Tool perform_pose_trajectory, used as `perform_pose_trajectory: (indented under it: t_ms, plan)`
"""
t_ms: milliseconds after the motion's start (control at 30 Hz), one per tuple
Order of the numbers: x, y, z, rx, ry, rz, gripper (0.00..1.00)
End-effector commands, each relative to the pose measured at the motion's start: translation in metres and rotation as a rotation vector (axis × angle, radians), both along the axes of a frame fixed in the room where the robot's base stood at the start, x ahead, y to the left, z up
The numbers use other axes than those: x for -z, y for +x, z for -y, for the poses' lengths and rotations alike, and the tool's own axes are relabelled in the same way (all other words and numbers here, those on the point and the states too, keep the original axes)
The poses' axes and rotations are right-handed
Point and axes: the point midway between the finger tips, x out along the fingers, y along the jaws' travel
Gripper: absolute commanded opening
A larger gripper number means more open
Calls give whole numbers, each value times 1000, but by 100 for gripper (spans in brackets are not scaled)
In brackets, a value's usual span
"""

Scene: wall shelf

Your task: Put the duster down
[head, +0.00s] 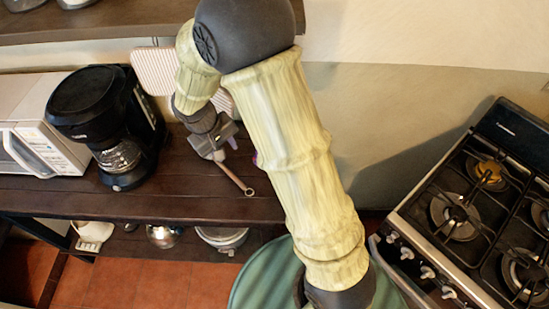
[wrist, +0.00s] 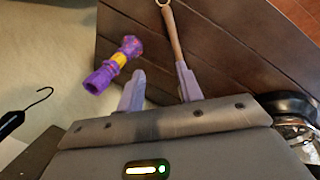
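My gripper (wrist: 160,70) points down over the dark wooden counter, and its two fingers stand apart with a bare gap between them. In the head view my gripper (head: 221,152) is low beside the arm. A thin brown wooden handle with a ring at its end, probably the duster (wrist: 172,28), runs out past the right finger in the wrist view. In the head view the handle (head: 237,181) points towards the counter's front. Its other end is hidden by the finger, and I cannot tell whether it touches it. No duster head shows.
A purple object with a yellow band (wrist: 112,66) lies left of the fingers in the wrist view. A black coffee maker (head: 108,120) and a white microwave (head: 38,125) stand left on the counter (head: 190,205). A gas stove (head: 470,215) is at the right.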

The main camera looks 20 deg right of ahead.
Motion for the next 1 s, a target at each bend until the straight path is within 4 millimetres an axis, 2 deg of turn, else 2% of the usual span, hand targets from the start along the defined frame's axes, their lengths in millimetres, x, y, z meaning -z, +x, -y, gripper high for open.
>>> perform_pose_trajectory:
  t_ms: [33,200,300,433,567,867,933,1000]
  plan:
    - [-12,-13,19,40,38,5,36]
    - [-36,-59,65,149,160,38,36]
    - [-47,-87,87,215,219,78,36]
    - [-55,-114,105,279,268,130,36]
    - [-57,-125,112,304,284,153,36]
    - [-56,-125,112,303,285,152,36]
    - [-56,-125,112,303,285,152,28]
    - [-56,-125,112,303,285,152,26]
